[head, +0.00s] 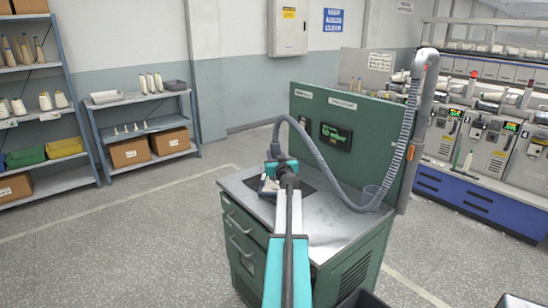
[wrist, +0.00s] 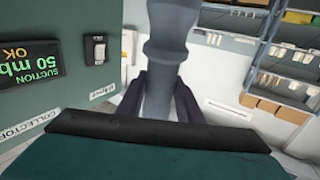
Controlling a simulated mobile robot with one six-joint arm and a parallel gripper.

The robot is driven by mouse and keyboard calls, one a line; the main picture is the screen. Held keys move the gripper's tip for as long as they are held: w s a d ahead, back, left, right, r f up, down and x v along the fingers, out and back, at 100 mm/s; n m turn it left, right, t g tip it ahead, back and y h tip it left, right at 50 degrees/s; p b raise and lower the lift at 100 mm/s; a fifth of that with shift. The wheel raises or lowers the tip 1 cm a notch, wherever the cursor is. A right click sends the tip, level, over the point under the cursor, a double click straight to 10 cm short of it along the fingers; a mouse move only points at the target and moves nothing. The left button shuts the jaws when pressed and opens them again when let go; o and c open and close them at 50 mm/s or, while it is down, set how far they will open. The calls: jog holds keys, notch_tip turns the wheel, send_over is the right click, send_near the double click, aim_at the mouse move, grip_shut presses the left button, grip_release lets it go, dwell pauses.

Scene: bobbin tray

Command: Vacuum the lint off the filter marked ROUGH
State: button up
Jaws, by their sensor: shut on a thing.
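My gripper (head: 277,160) is above the far left part of the green cabinet's metal top. In the wrist view my gripper (wrist: 160,98) is shut on the grey suction nozzle (wrist: 166,62), which stands between its two dark fingers. The grey ribbed hose (head: 331,180) runs from the nozzle, sags over the cabinet top and rises to a post at the right. A dark mat with a small pale item (head: 267,187) lies under my gripper, partly hidden by it. I cannot make out any filter or the word ROUGH.
A green panel (head: 376,140) with a lit suction display (head: 336,136) stands along the cabinet's back. The display also shows in the wrist view (wrist: 28,55). Shelves (head: 150,118) stand at left, winding machines at right.

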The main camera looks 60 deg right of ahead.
jog(key=shift+f+b, duration=1.6)
jog(key=shift+b, duration=0.35)
jog(key=shift+s+f+p, duration=0.1)
jog(key=shift+s+p, duration=0.1)
jog(key=shift+p, duration=0.25)
jog(key=shift+s+d+p+x, duration=0.15)
jog(key=shift+p+x, duration=0.2)
jog(key=shift+x, duration=0.55)
jog(key=shift+s+d+p+x, duration=0.15)
jog(key=shift+p+x, duration=0.25)
jog(key=shift+x, duration=0.55)
jog(key=shift+s+d+p+x, duration=0.2)
jog(key=shift+p+x, duration=0.15)
jog(key=shift+x, duration=0.55)
jog(key=s+a+p, duration=0.1)
jog(key=s+p, duration=0.2)
jog(key=s, duration=0.4)
jog(key=shift+a+p, duration=0.35)
jog(key=shift+p, duration=0.05)
jog(key=shift+d, duration=0.1)
dwell(1.1)
jog(key=shift+p+x, duration=1)
jog(key=shift+x, duration=1.1)
